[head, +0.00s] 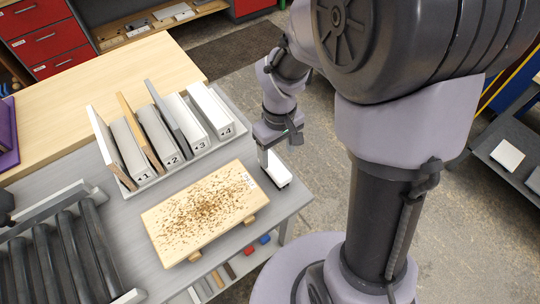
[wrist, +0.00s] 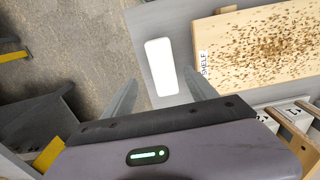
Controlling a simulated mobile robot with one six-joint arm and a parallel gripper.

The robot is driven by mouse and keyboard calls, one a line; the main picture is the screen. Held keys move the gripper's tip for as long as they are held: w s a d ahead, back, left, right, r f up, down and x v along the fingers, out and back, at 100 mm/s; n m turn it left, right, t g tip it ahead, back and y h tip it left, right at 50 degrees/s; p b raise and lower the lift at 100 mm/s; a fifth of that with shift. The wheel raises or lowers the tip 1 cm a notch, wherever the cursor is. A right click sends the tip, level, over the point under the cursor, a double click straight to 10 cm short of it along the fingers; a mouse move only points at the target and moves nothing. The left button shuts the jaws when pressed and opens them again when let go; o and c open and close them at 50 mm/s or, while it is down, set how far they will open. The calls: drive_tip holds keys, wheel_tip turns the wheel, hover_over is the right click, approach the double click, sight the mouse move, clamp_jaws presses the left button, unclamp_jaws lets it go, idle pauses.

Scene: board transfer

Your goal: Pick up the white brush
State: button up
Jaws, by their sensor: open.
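The white brush (head: 278,172) stands on the grey table near its right edge, beside the board. Its top is a plain white rounded rectangle in the wrist view (wrist: 161,66), and a dark lower edge shows in the head view. My gripper (head: 264,158) is at the brush, pointing down. In the wrist view my gripper (wrist: 161,78) is open, with one finger to each side of the brush's near part. I cannot tell whether the fingers touch it. A light wooden board (head: 165,222) covered with brown chips lies left of the brush, and it also shows in the wrist view (wrist: 225,75).
A rack (head: 192,154) of upright numbered boards stands behind the wooden board. A roller conveyor (head: 60,255) is at the left. The grey table (head: 285,205) ends just right of the brush, with open floor (head: 320,150) beyond. Red drawers (head: 45,42) stand at the back left.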

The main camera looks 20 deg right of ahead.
sight(275, 165)
drive_tip(key=f+b, duration=0.1)
drive_tip(key=f, duration=0.1)
drive_tip(key=f+b, duration=0.1)
drive_tip(key=f, duration=0.1)
drive_tip(key=f+b, duration=0.1)
drive_tip(key=f, duration=0.1)
drive_tip(key=shift+a+f, duration=0.3)
drive_tip(key=shift+f, duration=0.1)
drive_tip(key=shift+r, duration=0.15)
drive_tip(key=shift+c, duration=0.7)
clamp_jaws()
